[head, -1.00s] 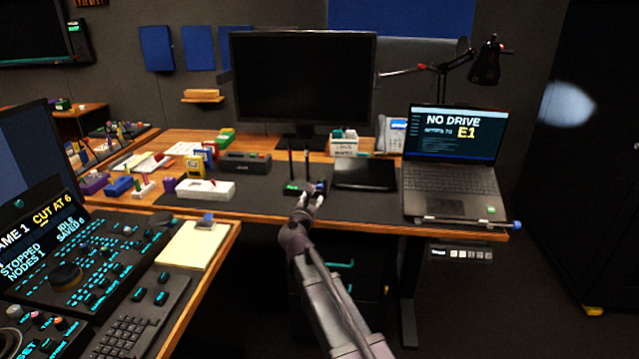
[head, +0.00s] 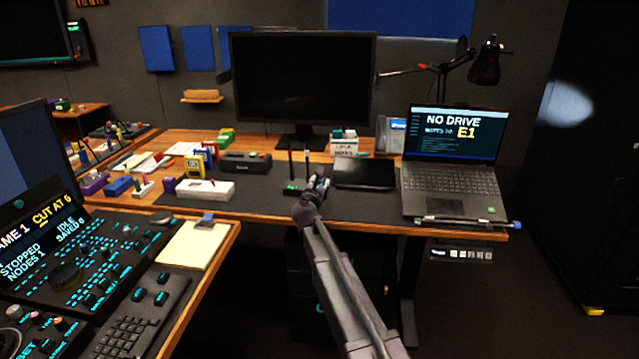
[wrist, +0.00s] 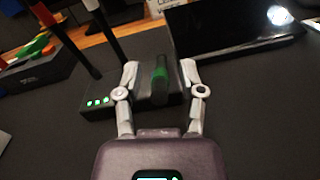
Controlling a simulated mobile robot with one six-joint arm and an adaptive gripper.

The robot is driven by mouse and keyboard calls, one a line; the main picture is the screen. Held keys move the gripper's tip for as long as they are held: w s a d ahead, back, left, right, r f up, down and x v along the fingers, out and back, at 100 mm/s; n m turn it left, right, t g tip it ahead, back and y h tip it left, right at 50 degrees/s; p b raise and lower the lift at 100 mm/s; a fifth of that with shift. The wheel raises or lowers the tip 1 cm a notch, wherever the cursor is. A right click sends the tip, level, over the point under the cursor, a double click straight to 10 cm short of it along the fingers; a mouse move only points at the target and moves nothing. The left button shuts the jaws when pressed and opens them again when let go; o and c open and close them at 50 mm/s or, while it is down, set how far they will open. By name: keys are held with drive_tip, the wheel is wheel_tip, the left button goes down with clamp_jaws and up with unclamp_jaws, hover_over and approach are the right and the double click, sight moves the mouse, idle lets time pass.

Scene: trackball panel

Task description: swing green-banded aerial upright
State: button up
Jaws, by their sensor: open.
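My gripper (wrist: 159,70) is open, with one finger on each side of the banded aerial and gaps showing. In the head view my gripper (head: 318,184) is at the right end of the router (head: 292,188) and hides the banded aerial.
A flat black tablet-like panel (head: 364,173) lies close to the right of the router. A laptop (head: 452,165) stands farther right, and a large monitor (head: 303,85) behind.

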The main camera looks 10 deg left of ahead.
clamp_jaws()
drive_tip(key=shift+a+r, duration=0.1)
